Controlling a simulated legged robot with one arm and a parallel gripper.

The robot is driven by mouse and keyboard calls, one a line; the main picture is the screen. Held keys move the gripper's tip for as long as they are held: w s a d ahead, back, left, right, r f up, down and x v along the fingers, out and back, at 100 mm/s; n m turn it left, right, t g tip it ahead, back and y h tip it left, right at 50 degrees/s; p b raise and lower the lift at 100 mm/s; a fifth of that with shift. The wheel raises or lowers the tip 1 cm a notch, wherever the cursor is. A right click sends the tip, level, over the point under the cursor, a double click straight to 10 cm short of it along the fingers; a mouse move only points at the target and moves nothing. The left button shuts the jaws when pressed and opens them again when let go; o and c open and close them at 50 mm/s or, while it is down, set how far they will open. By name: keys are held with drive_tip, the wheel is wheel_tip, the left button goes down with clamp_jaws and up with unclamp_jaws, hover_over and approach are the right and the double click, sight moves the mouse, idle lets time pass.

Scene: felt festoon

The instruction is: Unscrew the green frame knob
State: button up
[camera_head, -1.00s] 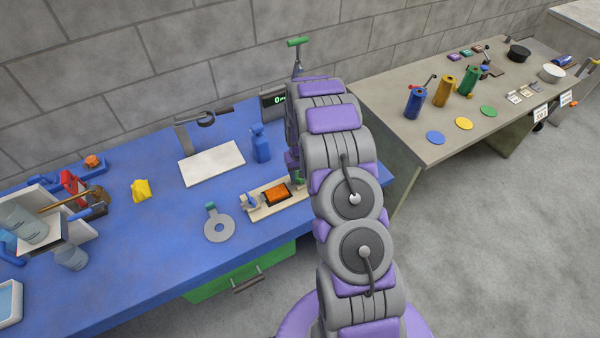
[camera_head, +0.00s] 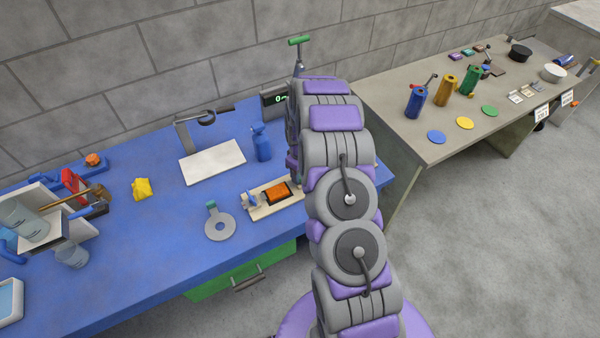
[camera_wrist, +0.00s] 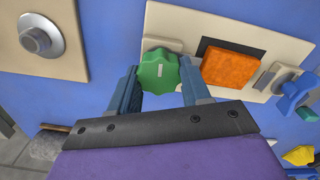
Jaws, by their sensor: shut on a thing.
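The green frame knob (camera_wrist: 158,72) is round and ribbed with a pale line on its face. In the wrist view it sits at the left end of a cream board (camera_wrist: 185,22). My gripper (camera_wrist: 158,82) has one blue finger on each side of the knob and is shut on it. An orange block (camera_wrist: 230,68) in a dark frame lies on the board beside the knob. In the head view the board (camera_head: 258,212) and orange block (camera_head: 276,193) show on the blue table, while my arm hides the knob and my gripper.
A metal clamp with a blue handle (camera_wrist: 290,92) is at the board's other end. A beige plate with a grey round knob (camera_wrist: 38,38) is to the left.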

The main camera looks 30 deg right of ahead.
idle(0.3)
drive_tip(key=o, duration=1.1)
drive_tip(key=shift+c, duration=0.2)
wheel_tip(320, 180, up, 17)
drive_tip(key=shift+r+p, duration=0.15)
drive_tip(key=shift+p, duration=0.2)
